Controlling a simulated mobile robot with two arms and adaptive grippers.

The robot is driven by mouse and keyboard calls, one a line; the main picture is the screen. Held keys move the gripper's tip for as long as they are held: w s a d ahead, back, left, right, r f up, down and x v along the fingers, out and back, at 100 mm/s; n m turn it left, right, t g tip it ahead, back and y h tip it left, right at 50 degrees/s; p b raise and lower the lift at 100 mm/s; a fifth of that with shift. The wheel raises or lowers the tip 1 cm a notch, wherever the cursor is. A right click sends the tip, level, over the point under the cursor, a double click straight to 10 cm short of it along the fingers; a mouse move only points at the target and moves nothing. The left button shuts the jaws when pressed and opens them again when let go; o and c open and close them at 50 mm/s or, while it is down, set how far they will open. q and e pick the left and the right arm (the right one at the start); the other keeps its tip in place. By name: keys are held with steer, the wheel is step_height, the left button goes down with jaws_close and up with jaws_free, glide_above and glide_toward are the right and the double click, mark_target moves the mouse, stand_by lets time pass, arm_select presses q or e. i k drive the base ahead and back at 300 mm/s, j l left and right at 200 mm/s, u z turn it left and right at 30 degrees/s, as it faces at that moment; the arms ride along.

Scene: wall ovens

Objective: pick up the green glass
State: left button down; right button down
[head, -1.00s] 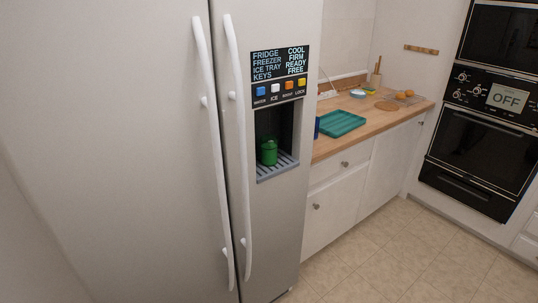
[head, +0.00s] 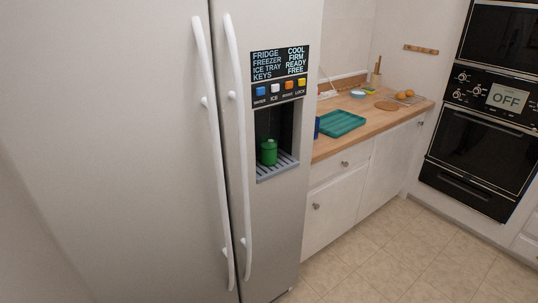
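The green glass (head: 268,152) stands upright in the dark dispenser recess of the fridge door, on a grey slatted drip tray (head: 280,171). It is at the left side of the recess. Neither of my grippers shows in the head view, so I cannot see how they stand.
The large fridge (head: 110,150) fills the left, with two long white handles (head: 237,140) sticking out left of the recess. A wooden counter (head: 385,117) with a teal tray (head: 341,123) and small items lies to the right. Wall ovens (head: 480,130) stand far right. The tiled floor (head: 370,255) is clear.

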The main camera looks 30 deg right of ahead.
mark_target(268, 150)
steer(key=i+l+z, duration=0.4)
steer(key=i+z, duration=0.15)
steer(key=i, duration=0.3)
